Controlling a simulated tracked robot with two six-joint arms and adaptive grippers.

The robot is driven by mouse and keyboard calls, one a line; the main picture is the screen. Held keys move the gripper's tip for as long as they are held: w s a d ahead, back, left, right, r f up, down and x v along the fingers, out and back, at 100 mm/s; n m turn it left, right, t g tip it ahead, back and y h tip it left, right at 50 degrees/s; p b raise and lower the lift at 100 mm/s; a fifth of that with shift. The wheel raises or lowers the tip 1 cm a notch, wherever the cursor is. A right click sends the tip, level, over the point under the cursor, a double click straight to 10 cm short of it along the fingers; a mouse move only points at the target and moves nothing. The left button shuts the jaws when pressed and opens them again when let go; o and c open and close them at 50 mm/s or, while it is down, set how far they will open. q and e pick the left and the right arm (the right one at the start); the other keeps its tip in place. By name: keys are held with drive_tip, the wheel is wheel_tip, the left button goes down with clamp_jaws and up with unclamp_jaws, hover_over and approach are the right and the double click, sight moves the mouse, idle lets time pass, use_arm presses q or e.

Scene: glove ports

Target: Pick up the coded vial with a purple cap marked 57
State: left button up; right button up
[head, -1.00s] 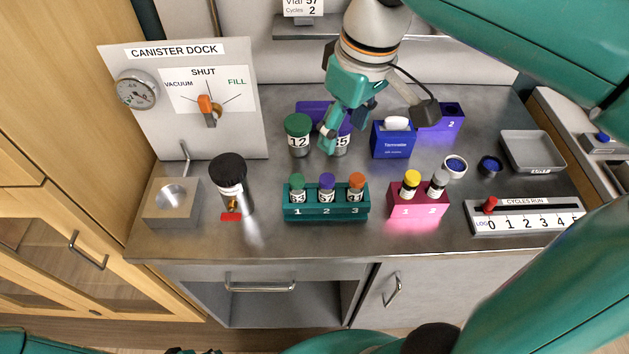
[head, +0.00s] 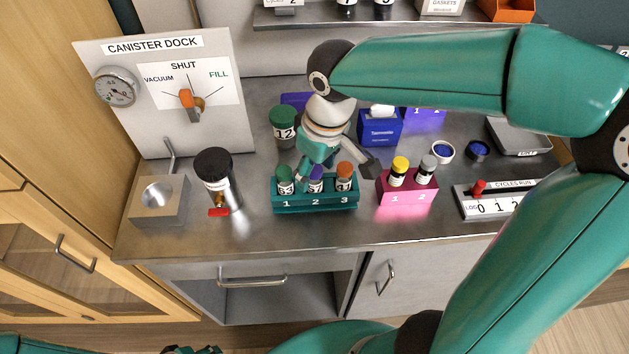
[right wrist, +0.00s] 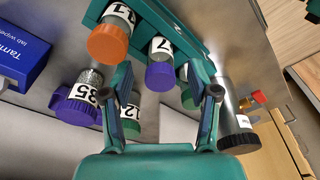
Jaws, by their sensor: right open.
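A purple-capped vial (head: 316,173) stands in slot 2 of the teal rack (head: 315,207), partly hidden by my gripper in the head view. In the right wrist view the purple-capped vial (right wrist: 160,72) shows a 7 on its label; the rest of the number is out of sight. My right gripper (head: 325,160) is open just behind and above the rack. In the right wrist view the open fingers (right wrist: 170,82) frame the purple cap, with nothing held. A dark part of my left gripper (head: 192,350) shows at the bottom edge; its jaws are unclear.
A green-capped vial (head: 285,177) and an orange-capped vial (head: 345,172) flank it in the rack. A wide purple-capped jar (right wrist: 78,105) and a green-capped jar (head: 283,122) stand behind. A pink rack (head: 407,195) is to the right, a black-topped canister (head: 215,175) to the left.

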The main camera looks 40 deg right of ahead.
drive_tip(key=shift+w+f, duration=0.1)
drive_tip(key=shift+f, duration=0.6)
drive_tip(key=c, duration=1)
drive_tip(key=shift+r, duration=0.1)
drive_tip(key=shift+c, duration=0.2)
